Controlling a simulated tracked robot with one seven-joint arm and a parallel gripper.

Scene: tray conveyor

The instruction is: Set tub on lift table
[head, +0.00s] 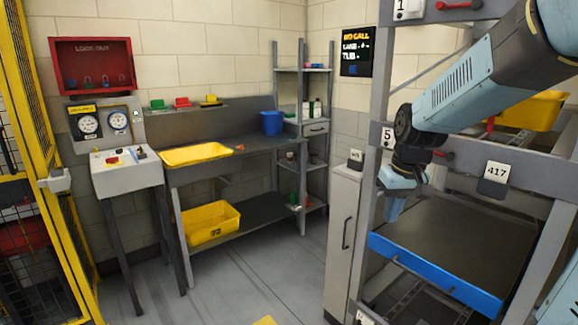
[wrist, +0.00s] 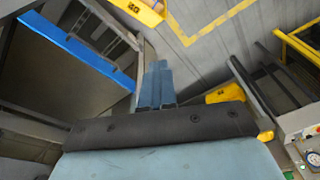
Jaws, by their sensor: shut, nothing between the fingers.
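Several yellow tubs are in view, and I cannot tell which one the task means. A shallow yellow tub (head: 197,154) sits on the workbench top, a numbered yellow tub (head: 212,226) stands on the shelf below it, and another yellow tub (head: 540,110) is high in the rack at right. The wrist view shows a numbered yellow tub (wrist: 140,9) at its top edge. I cannot clearly identify the lift table.
Grey rack posts (head: 375,200) stand close to my arm. A narrow grey cabinet (head: 342,240) is left of the rack. A gauge console (head: 125,170) and yellow mesh fence (head: 50,200) are at left. The floor (head: 240,280) between is mostly clear.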

